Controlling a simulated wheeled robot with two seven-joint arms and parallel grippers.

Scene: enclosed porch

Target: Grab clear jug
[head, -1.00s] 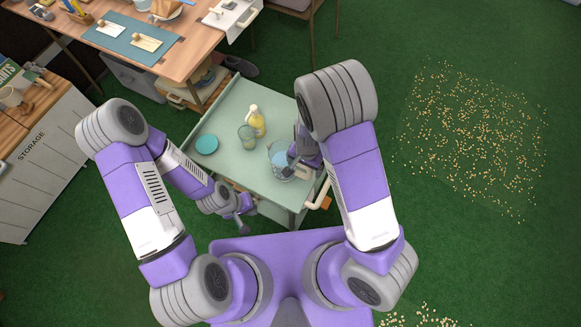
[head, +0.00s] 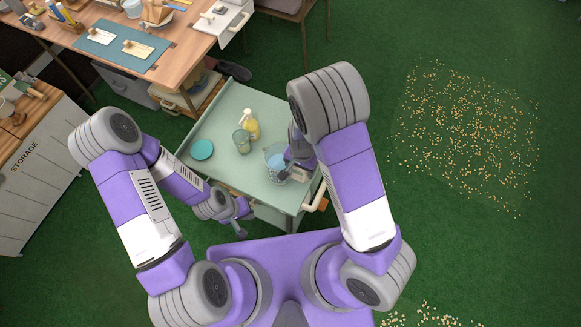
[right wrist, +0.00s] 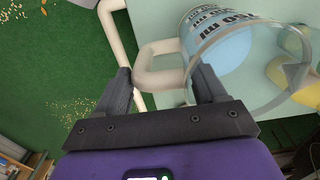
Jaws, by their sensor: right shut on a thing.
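The clear jug (head: 273,154) with bluish contents is at the right front of the pale green cart top (head: 215,120). In the right wrist view the jug (right wrist: 225,40) shows dark volume lettering and a cream handle (right wrist: 160,72). My right gripper (right wrist: 163,88) is shut on that handle, one finger on each side. In the head view my right gripper (head: 296,168) partly covers the jug. I cannot tell whether the jug touches the cart top. My left gripper (head: 244,219) hangs by the cart's front edge, apart from the jug; its jaws are too small to read.
A greenish glass (head: 241,141), a yellow bottle (head: 251,123) and a teal dish (head: 202,149) stand on the cart left of the jug. The cart's cream push handle (head: 317,196) is near my right gripper. A wooden table (head: 180,55) is behind.

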